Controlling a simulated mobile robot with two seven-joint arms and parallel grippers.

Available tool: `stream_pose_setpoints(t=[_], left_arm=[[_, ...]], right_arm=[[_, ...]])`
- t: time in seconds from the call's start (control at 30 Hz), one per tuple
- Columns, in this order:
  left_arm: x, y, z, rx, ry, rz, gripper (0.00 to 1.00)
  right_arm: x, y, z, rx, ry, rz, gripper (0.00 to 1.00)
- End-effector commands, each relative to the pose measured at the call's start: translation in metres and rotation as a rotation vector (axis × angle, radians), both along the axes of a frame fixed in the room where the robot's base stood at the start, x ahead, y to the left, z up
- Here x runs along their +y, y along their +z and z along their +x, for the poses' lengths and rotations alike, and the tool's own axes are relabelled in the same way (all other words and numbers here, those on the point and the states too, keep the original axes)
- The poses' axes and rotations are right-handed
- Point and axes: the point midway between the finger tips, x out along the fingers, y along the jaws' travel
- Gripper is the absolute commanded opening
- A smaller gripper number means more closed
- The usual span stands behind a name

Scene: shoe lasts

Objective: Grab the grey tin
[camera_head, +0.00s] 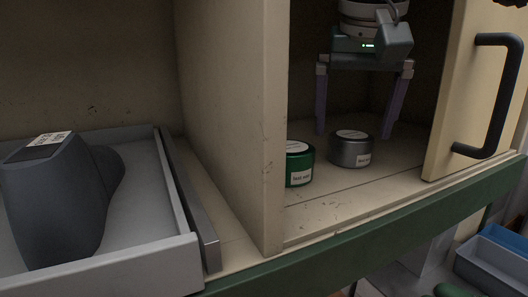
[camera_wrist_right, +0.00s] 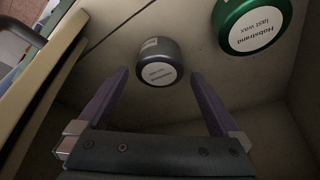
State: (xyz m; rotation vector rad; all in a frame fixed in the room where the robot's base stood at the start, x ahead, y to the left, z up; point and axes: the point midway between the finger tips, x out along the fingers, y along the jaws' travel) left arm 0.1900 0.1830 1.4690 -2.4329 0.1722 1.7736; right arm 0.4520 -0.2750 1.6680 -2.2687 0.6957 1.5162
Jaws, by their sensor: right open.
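The grey tin (camera_head: 350,152) stands upright on the cabinet floor, with a white label on its lid and side. In the right wrist view the grey tin (camera_wrist_right: 155,66) lies ahead of the fingertips, roughly midway between them. My right gripper (camera_head: 357,135) reaches into the cabinet, its two purple fingers spread wide on either side of the tin in the picture. The fingers also show in the right wrist view (camera_wrist_right: 158,74), open and empty; I see no contact with the tin. My left gripper is not in view.
A green tin (camera_head: 299,178) labelled last wax stands left of the grey tin, near the cabinet's dividing wall (camera_head: 262,120). An open door with a black handle (camera_head: 489,95) stands at right. A grey drawer (camera_head: 120,272) at left holds a dark shoe last (camera_head: 50,205).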

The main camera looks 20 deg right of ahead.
Motion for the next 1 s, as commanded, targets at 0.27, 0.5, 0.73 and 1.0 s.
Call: stream_pose_setpoints(t=[0.27,0.5,0.73,1.0], left_arm=[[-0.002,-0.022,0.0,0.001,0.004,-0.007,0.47],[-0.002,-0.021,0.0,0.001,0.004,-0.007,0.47],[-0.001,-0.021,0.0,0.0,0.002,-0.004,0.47],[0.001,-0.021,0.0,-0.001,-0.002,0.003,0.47]], right_arm=[[-0.007,-0.033,0.008,0.0,-0.001,0.002,1.0],[-0.007,-0.031,0.007,-0.001,0.001,0.002,0.9],[-0.007,-0.031,0.007,-0.001,0.001,0.002,0.64],[-0.007,-0.031,0.007,-0.001,0.0,0.001,0.34]])
